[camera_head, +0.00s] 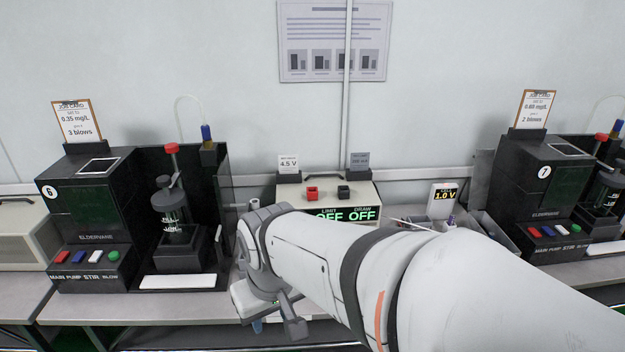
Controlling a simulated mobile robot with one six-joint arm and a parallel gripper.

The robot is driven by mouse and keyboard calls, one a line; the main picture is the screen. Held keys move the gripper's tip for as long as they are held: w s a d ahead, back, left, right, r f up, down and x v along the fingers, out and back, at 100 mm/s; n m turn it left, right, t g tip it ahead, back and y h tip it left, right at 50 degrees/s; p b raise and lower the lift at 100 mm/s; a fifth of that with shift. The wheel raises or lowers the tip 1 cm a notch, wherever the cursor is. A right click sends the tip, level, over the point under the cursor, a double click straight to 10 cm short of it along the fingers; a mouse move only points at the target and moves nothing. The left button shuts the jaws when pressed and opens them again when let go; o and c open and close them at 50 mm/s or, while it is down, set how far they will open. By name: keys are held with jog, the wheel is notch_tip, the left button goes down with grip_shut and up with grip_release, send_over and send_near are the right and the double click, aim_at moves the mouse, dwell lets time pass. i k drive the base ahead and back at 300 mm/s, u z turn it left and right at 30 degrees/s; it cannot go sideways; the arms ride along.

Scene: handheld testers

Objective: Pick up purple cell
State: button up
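A small item with a purplish top (450,221) stands in or by the grey tray behind my arm, just below the yellow 1.0 V display. It may be the purple cell, but it is too small to tell. My arm reaches in from the lower right and covers the middle of the bench. My gripper (275,314) is at the arm's far end, low over the bench front, well left of the purplish item. Its fingertips are mostly hidden, so I cannot tell whether it is open or holds anything.
Tester 6 (95,200) stands at the left, with a dark vessel (172,212) in its bay. Tester 7 (540,180) stands at the right. A beige power unit (290,190) reading OFF stands behind my arm. A grey tray (490,229) lies left of tester 7.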

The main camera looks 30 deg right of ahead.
aim_at(452, 216)
jog(key=u, duration=0.25)
jog(key=k, duration=0.7)
jog(key=z, duration=1.5)
jog(key=i, duration=0.95)
